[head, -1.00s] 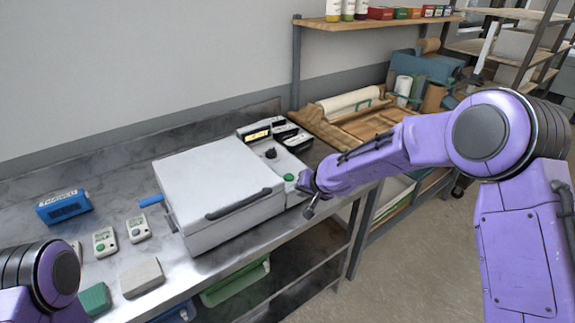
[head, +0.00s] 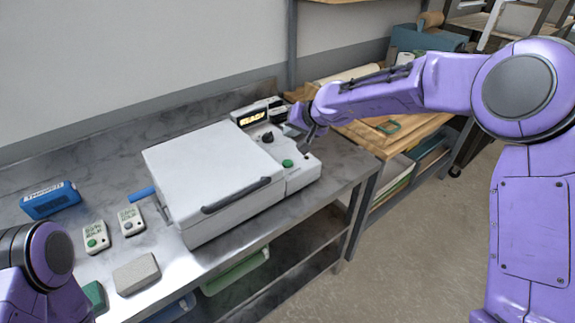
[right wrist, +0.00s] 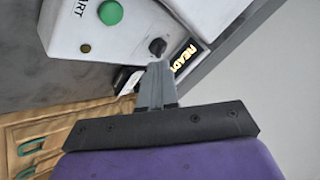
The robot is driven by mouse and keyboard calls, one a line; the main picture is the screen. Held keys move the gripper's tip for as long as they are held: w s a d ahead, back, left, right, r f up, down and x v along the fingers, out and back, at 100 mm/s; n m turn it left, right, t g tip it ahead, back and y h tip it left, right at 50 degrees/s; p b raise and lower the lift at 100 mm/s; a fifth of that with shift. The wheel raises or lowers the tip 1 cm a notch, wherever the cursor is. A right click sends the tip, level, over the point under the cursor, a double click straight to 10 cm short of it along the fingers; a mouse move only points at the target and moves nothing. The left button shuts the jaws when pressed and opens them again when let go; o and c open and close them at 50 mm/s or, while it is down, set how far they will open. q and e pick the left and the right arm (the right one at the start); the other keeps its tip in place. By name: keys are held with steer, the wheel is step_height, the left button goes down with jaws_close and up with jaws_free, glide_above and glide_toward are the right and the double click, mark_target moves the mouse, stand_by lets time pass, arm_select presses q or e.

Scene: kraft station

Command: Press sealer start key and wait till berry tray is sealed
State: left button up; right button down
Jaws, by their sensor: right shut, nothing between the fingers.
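The white sealer (head: 215,170) stands on the steel bench with its lid down. Its round green start key (head: 287,163) is on the right-hand panel; it also shows in the right wrist view (right wrist: 110,12), beside lettering ending in "ART". The lit display (right wrist: 186,56) reads "READY". A dark knob (head: 267,137) sits between key and display. My right gripper (head: 308,130) is shut and empty, above the back of the panel. In the right wrist view its tips (right wrist: 157,66) appear close to the knob and apart from the key. The berry tray is not visible. My left gripper is out of view.
A blue box (head: 50,200), two small keyed devices (head: 95,236) (head: 131,221) and a grey block (head: 136,273) lie left of the sealer. A wooden-topped shelf unit (head: 385,135) stands to the right. A strip of bench right of the sealer is clear.

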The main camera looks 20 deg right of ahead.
steer(key=b, duration=0.5)
glide_above(290, 164)
step_height(290, 164, down, 6)
steer(key=shift+d+r, duration=0.1)
steer(key=shift+r, duration=0.05)
steer(key=shift+w+f, duration=0.15)
steer(key=shift+f, duration=0.7)
steer(key=shift+f, duration=0.1)
stand_by(0.6)
steer(key=shift+f, duration=0.35)
steer(key=shift+f+b, duration=0.4)
steer(key=shift+f, duration=0.05)
stand_by(0.6)
steer(key=shift+r+p, duration=0.9)
steer(key=shift+p, duration=0.15)
